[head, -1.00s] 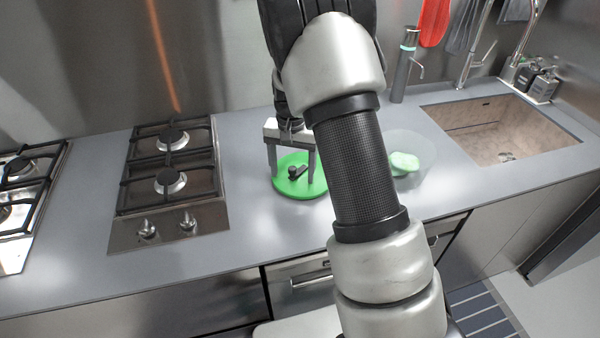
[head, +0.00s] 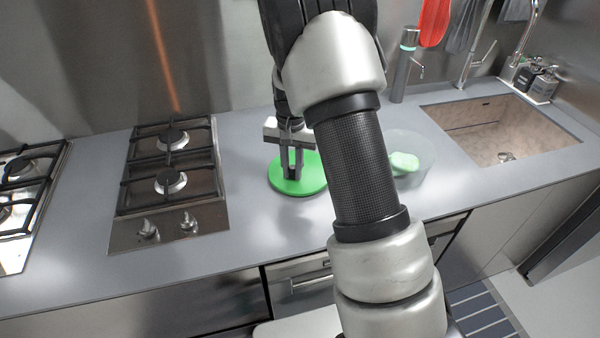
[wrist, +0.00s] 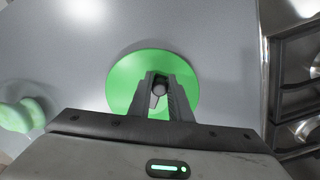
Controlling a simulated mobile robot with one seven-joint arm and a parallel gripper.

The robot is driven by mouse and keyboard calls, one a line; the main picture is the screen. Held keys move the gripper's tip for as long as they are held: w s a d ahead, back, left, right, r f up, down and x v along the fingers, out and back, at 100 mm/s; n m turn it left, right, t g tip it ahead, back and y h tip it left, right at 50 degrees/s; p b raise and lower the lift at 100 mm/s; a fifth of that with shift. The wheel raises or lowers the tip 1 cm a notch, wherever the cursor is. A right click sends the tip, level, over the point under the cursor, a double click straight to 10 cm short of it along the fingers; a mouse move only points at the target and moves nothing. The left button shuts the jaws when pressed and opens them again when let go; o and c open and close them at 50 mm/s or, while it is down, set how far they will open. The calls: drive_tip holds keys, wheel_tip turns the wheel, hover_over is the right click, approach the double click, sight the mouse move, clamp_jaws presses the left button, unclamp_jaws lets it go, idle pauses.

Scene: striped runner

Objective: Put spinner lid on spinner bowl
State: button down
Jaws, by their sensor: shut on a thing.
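The spinner lid is a flat green disc (head: 312,184) lying on the grey counter between the hob and the bowl. My gripper (head: 292,177) points down over its middle and is shut on the lid's dark central knob. The wrist view also shows the lid (wrist: 122,82), with the dark knob (wrist: 159,90) between my fingertips. The spinner bowl (head: 425,150) is clear and stands to the right of the lid, partly hidden behind my arm. A light green piece (head: 404,162) shows in or through the bowl.
A gas hob (head: 170,185) is on the left of the counter (head: 245,220). A sink (head: 510,130) lies right of the bowl. A grey bottle-like thing (head: 404,65) stands behind it. Bare counter lies in front of the lid.

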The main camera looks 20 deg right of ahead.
drive_tip(key=shift+r+p, duration=1.6)
drive_tip(key=shift+r, duration=0.9)
